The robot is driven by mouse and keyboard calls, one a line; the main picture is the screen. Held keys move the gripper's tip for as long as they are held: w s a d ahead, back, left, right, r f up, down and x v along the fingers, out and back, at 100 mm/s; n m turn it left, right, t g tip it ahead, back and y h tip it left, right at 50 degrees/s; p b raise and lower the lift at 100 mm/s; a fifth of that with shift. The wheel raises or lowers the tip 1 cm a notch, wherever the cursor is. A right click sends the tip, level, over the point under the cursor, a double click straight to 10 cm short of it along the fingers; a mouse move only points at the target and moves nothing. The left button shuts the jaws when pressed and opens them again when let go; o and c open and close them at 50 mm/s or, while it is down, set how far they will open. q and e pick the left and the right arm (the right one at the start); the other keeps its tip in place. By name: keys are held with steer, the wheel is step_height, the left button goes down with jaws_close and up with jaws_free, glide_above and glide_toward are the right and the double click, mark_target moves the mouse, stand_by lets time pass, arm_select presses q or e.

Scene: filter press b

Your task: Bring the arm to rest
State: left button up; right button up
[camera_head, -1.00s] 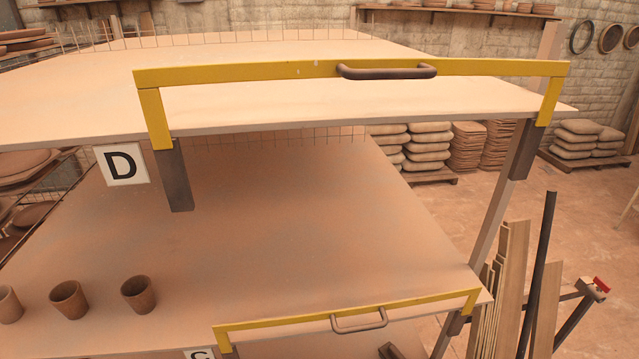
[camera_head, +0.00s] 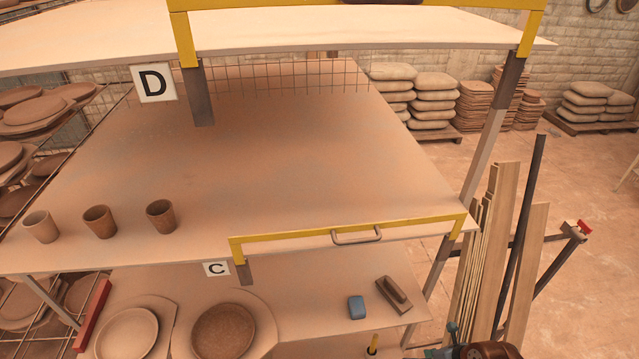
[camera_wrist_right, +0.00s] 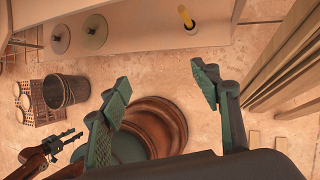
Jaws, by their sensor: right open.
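My right gripper (camera_wrist_right: 161,78) is open in the right wrist view, its two teal fingers wide apart with nothing between them. In the head view, teal and brown parts that look like my right gripper (camera_head: 453,332) and arm show at the bottom edge, in front of the rack's right side; the fingertips are not clear there. What appears to be my left gripper (camera_wrist_right: 68,141) shows small at the left of the right wrist view; its jaw opening is unclear. The left gripper is outside the head view.
A rack has board D (camera_head: 372,32) on top and board C (camera_head: 280,160) below, with several clay cups (camera_head: 99,221) at left. Plates (camera_head: 222,331), a blue block (camera_head: 356,307) and a brown float (camera_head: 394,294) lie lower.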

steer(key=w+f+m+t+y+b, duration=0.2)
steer(key=w+f+m+t+b, duration=0.25)
steer(key=f+m, duration=0.8)
steer(key=s+d+f+m+h+b, duration=0.1)
steer(key=s+d+f+m+h, duration=0.25)
steer(key=f+m, duration=0.45)
steer(key=s+d+f+m+h+b, duration=0.15)
steer(key=s+d+f+m, duration=0.4)
steer(key=f, duration=0.55)
steer(key=s+a+f+m+g+h+b, duration=0.1)
steer(key=s+f+m+g+h, duration=0.15)
steer(key=s+f+m, duration=0.7)
steer(key=s+a+f+g, duration=0.1)
steer(key=s+f, duration=0.3)
steer(key=s, duration=0.4)
steer(key=s+a+f+m+g+b, duration=0.1)
steer(key=s+a+f+g, duration=0.1)
steer(key=s+a+f, duration=0.2)
steer(key=s+a+f+g+y, duration=0.1)
steer(key=s+a+f+g, duration=0.1)
steer(key=s, duration=0.9)
step_height(320, 180, down, 3)
steer(key=shift+s+a+r+m+b, duration=0.2)
steer(key=shift+s+a+m+b, duration=0.15)
steer(key=shift+a, duration=0.2)
